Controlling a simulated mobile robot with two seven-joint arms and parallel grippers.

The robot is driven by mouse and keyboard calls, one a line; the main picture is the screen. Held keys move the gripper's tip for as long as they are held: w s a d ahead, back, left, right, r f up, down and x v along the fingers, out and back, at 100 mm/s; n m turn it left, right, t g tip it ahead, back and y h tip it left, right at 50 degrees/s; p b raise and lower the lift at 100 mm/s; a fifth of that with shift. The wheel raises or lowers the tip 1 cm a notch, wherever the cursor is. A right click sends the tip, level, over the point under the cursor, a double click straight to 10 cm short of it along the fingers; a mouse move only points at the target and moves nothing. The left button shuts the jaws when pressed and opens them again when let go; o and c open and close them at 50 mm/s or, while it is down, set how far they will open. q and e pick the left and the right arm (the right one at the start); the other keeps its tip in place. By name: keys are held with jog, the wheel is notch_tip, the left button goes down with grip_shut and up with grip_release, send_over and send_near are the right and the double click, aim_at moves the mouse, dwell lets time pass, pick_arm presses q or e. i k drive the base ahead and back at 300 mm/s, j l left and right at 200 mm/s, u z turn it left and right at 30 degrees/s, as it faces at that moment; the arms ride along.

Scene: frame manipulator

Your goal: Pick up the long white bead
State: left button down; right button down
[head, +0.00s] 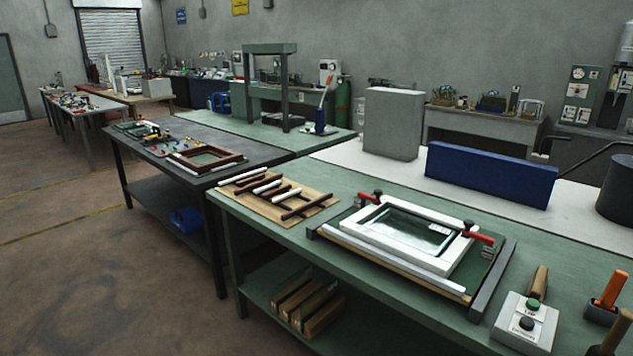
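White and dark brown strips lie on a light wooden board (318,205) on the green bench. A longer white bar (395,262) lies along the front side of a white frame (372,240) in the fixture to the right. I cannot tell for sure which white piece is the long bead. Neither of my grippers is in view.
Two red-handled clamps (481,238) sit at the frame's corners. A control box (526,322) with buttons stands at the front right, near an orange-handled tool (609,290). A blue block (490,175) and a grey box (392,123) stand behind.

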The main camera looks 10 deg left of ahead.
aim_at(239, 177)
jog(key=i+j+u, duration=0.1)
jog(key=i+j, duration=0.55)
jog(key=i+j+u, duration=0.15)
jog(key=i+j, duration=0.45)
jog(key=i+j+u, duration=0.1)
jog(key=i+j, duration=0.4)
jog(key=i, duration=0.2)
jog(key=z, duration=1.95)
jog(key=u, duration=1.95)
